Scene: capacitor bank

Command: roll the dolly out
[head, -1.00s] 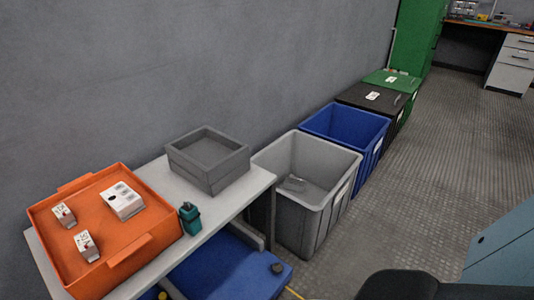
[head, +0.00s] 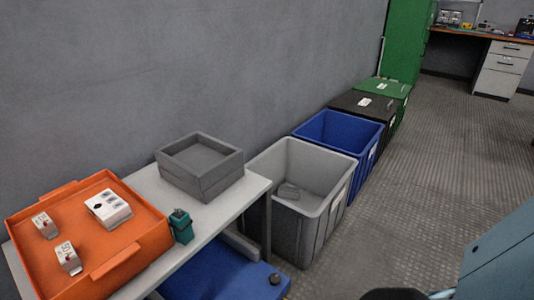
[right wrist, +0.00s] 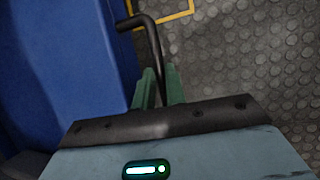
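The blue dolly (head: 225,272) stands low under the front of the light table, its near part cut off by the picture's bottom edge. Its blue side also shows at the left of the right wrist view (right wrist: 70,60). A dark bent handle (right wrist: 150,35) comes from beside the blue side and runs down toward my right gripper. My right gripper (right wrist: 160,85) has its green fingers on both sides of the handle bar, close against it, and looks shut on it. My left gripper is not in view.
The table (head: 228,207) holds an orange tray (head: 130,240) with white blocks, a grey box (head: 200,185) and a small teal item (head: 181,226). A grey bin (head: 290,235) and blue bin (head: 335,160) line the wall. Open floor (head: 420,200) lies right of them.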

